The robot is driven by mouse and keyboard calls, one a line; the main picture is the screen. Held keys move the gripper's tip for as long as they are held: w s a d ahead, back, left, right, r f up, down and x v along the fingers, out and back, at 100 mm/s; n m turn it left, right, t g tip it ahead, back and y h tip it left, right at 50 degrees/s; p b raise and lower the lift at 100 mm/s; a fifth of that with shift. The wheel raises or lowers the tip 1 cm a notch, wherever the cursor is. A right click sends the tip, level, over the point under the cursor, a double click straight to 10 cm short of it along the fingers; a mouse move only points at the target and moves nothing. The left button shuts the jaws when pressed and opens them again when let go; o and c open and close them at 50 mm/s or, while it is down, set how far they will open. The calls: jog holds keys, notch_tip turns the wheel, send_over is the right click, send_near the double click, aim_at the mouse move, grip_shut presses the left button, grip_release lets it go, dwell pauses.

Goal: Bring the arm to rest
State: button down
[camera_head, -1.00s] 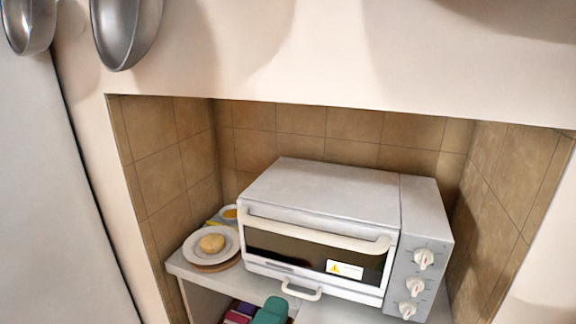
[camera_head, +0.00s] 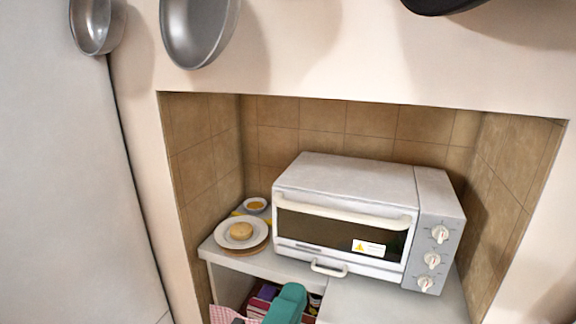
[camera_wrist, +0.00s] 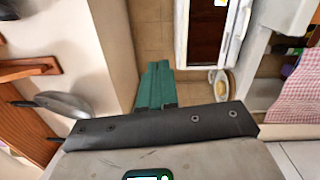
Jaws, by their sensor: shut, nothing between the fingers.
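My gripper's teal fingers (camera_wrist: 155,88) are pressed together in the wrist view, with nothing between them. In the head view a teal part of my gripper (camera_head: 290,302) shows at the bottom edge, below and in front of the toaster oven (camera_head: 345,190). My gripper stands apart from the oven, as far as I can tell. The oven door is shut, with its white handle across the top. Most of my arm is out of the head view.
A plate (camera_head: 221,243) with a round bun (camera_head: 241,231) and a small bowl (camera_head: 254,205) stand left of the oven on the counter (camera_head: 370,307). Below are books and a checked cloth (camera_wrist: 294,95). Pans (camera_head: 198,30) hang on the wall above the tiled niche.

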jog(key=w+d+r+n+t+y, duration=0.1)
jog(key=d+r+n+t, duration=0.2)
jog(key=n+t, duration=0.35)
jog(key=d+r+n+t+y, duration=0.1)
jog(key=d+r+n+t, duration=0.2)
jog(key=n, duration=0.7)
notch_tip(320, 180, down, 27)
jog(key=d+n+g+y, duration=0.2)
jog(key=n+g+y, duration=1.2)
jog(key=n, duration=2.2)
jog(key=s+d+f+n+g+h, duration=0.3)
jog(key=s+d+f+g+h, duration=0.25)
jog(key=s+d+f, duration=0.4)
jog(key=s+d+f+n+g+h, duration=0.1)
jog(key=s+d+f+g+h, duration=0.2)
jog(key=s+d+f+g, duration=0.3)
jog(key=s+d+f, duration=0.2)
jog(key=s+d, duration=0.2)
jog(key=s, duration=0.2)
